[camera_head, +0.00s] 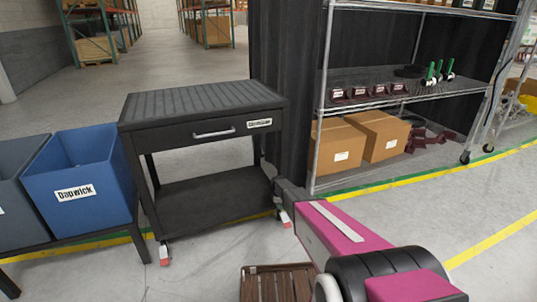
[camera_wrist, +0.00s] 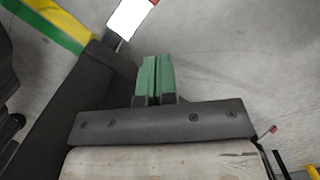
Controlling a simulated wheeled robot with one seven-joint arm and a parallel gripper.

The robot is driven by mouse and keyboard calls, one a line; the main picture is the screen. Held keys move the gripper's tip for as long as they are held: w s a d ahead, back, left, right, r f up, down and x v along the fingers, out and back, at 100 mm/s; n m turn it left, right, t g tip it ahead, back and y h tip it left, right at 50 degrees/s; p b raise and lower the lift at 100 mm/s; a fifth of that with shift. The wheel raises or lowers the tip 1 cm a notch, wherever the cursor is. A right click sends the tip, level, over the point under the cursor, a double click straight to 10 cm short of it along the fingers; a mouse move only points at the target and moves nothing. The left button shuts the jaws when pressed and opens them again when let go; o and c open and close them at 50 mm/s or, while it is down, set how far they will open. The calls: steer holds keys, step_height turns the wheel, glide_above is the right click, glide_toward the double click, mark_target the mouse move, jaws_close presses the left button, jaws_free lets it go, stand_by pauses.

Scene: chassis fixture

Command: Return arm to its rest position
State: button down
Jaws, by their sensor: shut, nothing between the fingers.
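My gripper (camera_wrist: 155,78) shows in the wrist view with its two green fingers together and nothing between them. Below the fingers are a dark mounting bar and a pale, worn housing. The fingers point at grey floor. In the head view my magenta arm (camera_head: 335,228) reaches from the lower right toward the front right leg of a black cart (camera_head: 200,104). My gripper cannot be made out there. I cannot tell whether the arm touches the cart.
A blue bin (camera_head: 80,160) labelled Dapwick stands left of the cart, beside a grey bin (camera_head: 12,190). A brown slatted crate (camera_head: 277,284) lies on the floor by my arm. A metal shelf (camera_head: 400,101) holds cardboard boxes (camera_head: 382,134) and small parts. Floor at right is clear.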

steer(key=s+d+r+m, duration=0.1)
steer(key=s+r+m, duration=0.6)
steer(key=s+r, duration=0.8)
steer(key=s+d+r+m+y, duration=0.1)
steer(key=s+r+m, duration=0.6)
steer(key=s+r, duration=0.9)
steer(key=s+d, duration=0.1)
steer(key=s, duration=0.6)
steer(key=shift+d+r, duration=0.15)
steer(key=shift+r, duration=0.15)
steer(key=shift+s, duration=0.1)
